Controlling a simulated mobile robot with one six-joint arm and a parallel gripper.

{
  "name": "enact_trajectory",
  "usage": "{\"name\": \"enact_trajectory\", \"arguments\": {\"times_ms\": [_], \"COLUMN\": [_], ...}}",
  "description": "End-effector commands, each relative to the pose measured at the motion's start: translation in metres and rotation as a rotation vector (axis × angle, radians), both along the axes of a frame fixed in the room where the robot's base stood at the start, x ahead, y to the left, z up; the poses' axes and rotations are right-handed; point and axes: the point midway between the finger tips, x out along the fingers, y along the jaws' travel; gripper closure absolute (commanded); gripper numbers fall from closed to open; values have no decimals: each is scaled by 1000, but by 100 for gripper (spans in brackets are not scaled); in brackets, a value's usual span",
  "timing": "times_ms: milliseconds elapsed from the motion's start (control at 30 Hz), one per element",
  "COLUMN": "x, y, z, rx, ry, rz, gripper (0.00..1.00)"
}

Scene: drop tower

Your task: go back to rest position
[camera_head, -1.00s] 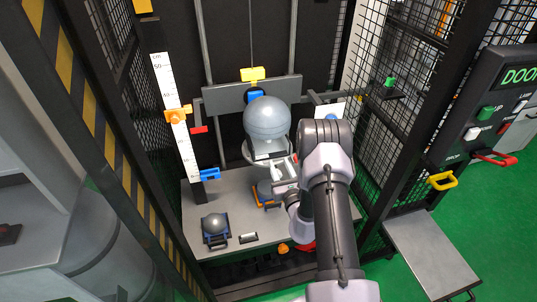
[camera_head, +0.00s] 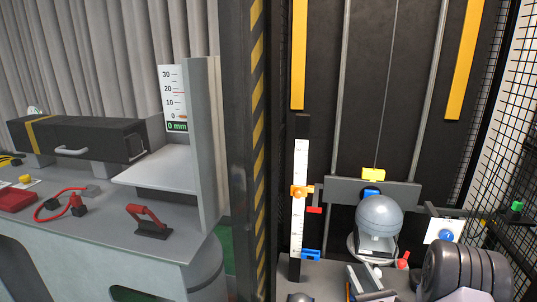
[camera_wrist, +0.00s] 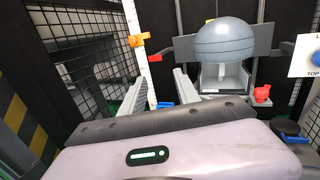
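My gripper (camera_wrist: 160,86) shows in the wrist view with its two grey fingers apart and nothing between them. It is raised in front of the drop tower and faces it. My arm (camera_head: 465,270) stands at the lower right of the head view. A grey ball-shaped headform (camera_head: 379,217) hangs on the tower's crossbar carriage (camera_head: 420,195). It also shows in the wrist view (camera_wrist: 226,42), beyond and right of the fingers, apart from them.
A white scale (camera_head: 300,190) with an orange pointer (camera_head: 300,192) and a blue marker (camera_head: 311,255) stands left of the headform. Mesh (camera_head: 515,190) closes the right side. A grey bench (camera_head: 110,225) with a red lever (camera_head: 147,221) and black box (camera_head: 75,140) fills the left.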

Motion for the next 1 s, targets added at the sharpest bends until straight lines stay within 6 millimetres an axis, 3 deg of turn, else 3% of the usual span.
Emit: {"name": "enact_trajectory", "arguments": {"times_ms": [167,267,367,400,467,500,567,600,700,833,1000], "x": [-2,-20,-67,-97,-151,-192,-249,-279,-324,-340,-342], "y": [70,126,196,223,257,271,274,266,228,183,164], "z": [62,103,147,162,176,179,175,170,163,170,177], "rx": [-71,-156,-317,-413,-603,-764,-1041,-1235,-1694,-2108,-2278], "ry": [-37,-57,-73,-77,-77,-73,-61,-53,-31,-17,-9], "rz": [251,452,726,849,1038,1156,1298,1358,1396,1314,1250], "gripper": [62,62,62,62,62,62,62,62,62,62,62]}}
